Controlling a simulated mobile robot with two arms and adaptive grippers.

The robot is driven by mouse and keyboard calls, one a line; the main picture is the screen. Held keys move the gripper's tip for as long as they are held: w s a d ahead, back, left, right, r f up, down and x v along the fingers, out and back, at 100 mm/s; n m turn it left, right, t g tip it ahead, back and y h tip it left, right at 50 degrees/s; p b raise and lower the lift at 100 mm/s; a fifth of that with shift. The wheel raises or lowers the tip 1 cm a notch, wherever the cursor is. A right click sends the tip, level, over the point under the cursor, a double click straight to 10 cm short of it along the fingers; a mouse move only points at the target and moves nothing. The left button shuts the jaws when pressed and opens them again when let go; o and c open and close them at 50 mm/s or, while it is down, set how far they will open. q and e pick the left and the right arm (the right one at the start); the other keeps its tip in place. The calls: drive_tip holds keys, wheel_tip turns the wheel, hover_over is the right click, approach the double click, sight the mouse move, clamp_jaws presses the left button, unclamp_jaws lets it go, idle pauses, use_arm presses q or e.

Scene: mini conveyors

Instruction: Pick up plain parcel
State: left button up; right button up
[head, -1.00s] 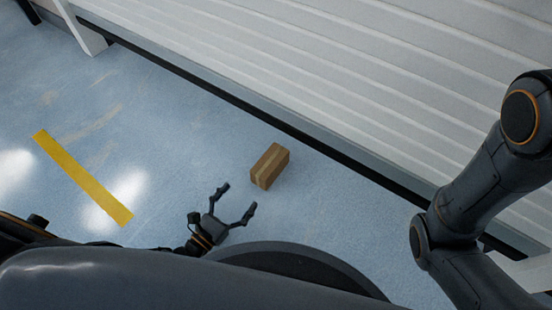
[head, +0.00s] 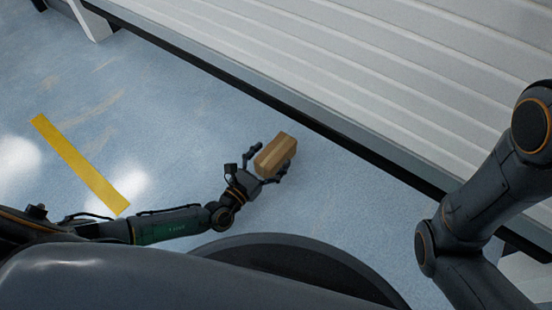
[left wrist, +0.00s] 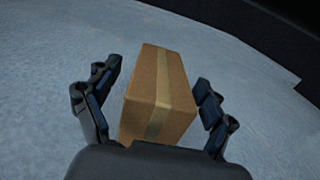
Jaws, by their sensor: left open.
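The plain parcel (head: 275,154) is a small brown box with a lighter tape strip, resting on the blue floor near the conveyor's edge. My left gripper (head: 268,165) is open, with its fingers on either side of the parcel. In the left wrist view the parcel (left wrist: 160,95) stands between the two open fingers (left wrist: 153,105), with a gap visible on each side. My right arm shows at the right of the head view, but its gripper is out of view.
A white ribbed conveyor (head: 350,75) with a dark lower edge runs diagonally just beyond the parcel. A yellow floor stripe (head: 80,165) lies to the left. The floor between the stripe and the parcel is clear.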

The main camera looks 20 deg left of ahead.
use_arm(q)
drive_tip(key=c, duration=1.3)
drive_tip(key=shift+c, duration=0.5)
drive_tip(key=shift+r, duration=0.15)
